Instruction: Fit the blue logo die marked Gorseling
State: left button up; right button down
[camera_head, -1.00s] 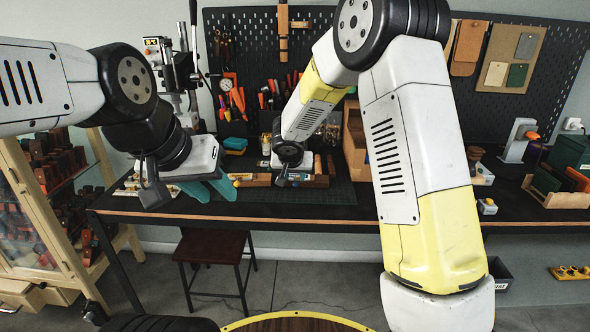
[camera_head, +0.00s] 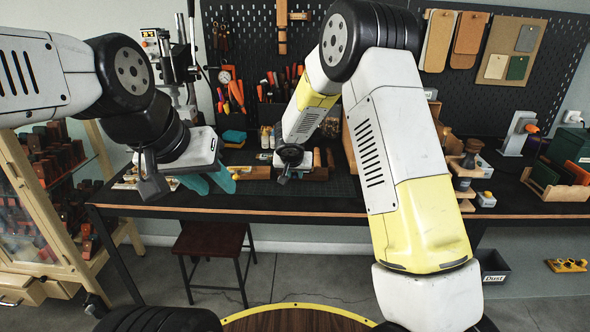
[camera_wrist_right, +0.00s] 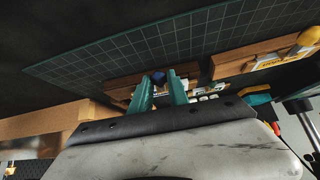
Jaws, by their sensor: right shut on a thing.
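My right gripper (camera_wrist_right: 160,88) shows its two teal fingers in the right wrist view, closed around a small dark blue piece (camera_wrist_right: 159,77). I cannot read any marking on it, so I cannot tell whether it is the Gorseling die. In the head view my right wrist hangs over the back of the bench, and the right gripper (camera_head: 283,180) is mostly hidden below it. My left gripper (camera_head: 215,181) has teal fingers spread apart, with nothing seen between them, in front of the bench's left part.
The dark bench (camera_head: 330,212) carries a green cutting mat (camera_wrist_right: 110,62) and wooden trays. A wooden-handled tool (camera_head: 466,168) stands right of my right arm. A stool (camera_head: 212,240) stands below, and a glass cabinet (camera_head: 40,210) at left.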

aim_at(295, 173)
jog(key=shift+r, duration=2.25)
